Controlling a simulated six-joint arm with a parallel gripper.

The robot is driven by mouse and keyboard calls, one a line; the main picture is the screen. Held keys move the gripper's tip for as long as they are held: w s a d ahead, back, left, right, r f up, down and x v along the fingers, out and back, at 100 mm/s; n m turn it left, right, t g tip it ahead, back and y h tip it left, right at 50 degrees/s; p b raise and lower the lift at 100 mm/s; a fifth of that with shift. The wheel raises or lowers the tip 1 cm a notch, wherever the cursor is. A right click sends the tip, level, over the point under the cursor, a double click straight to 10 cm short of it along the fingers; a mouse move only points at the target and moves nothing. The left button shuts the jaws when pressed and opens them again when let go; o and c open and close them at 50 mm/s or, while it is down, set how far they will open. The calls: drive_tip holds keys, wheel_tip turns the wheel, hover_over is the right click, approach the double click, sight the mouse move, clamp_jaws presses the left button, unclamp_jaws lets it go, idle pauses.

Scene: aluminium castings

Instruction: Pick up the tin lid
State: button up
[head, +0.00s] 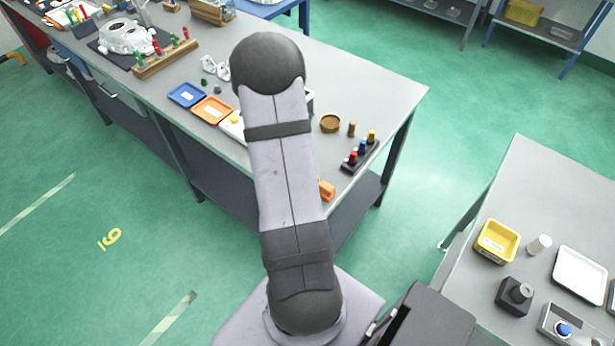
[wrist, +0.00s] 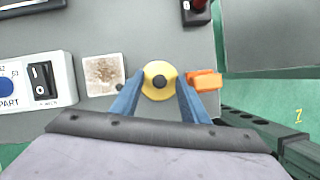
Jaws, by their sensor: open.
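The tin lid appears to be the round yellow disc with a black knob (wrist: 160,69) in the wrist view, lying on the grey table. My gripper (wrist: 161,84) has its two blue fingers apart, one at each side of the lid's near part. I cannot tell whether either finger touches it or how high they are. In the head view my own arm hides the gripper and this lid.
An orange block (wrist: 205,82) lies close to the lid's right, near the table edge; it also shows in the head view (head: 326,190). A brownish square plate (wrist: 103,75) and a switch box (wrist: 42,82) are left. A round brown dish (head: 330,123) stands farther back.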

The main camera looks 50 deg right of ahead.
clamp_jaws()
wheel_tip(320, 180, up, 10)
drive_tip(key=shift+p, duration=0.4)
idle(0.4)
drive_tip(key=w+d+n+t+p, duration=0.1)
drive_tip(key=w+d+n+p, duration=0.1)
drive_tip(key=d, duration=0.9)
drive_tip(key=w+d+n+t+p, duration=0.1)
drive_tip(key=w+d+n+p, duration=0.2)
drive_tip(key=d, duration=0.8)
drive_tip(key=shift+w+f+n, duration=0.3)
drive_tip(key=shift+w+n, duration=0.2)
drive_tip(key=shift+w, duration=0.45)
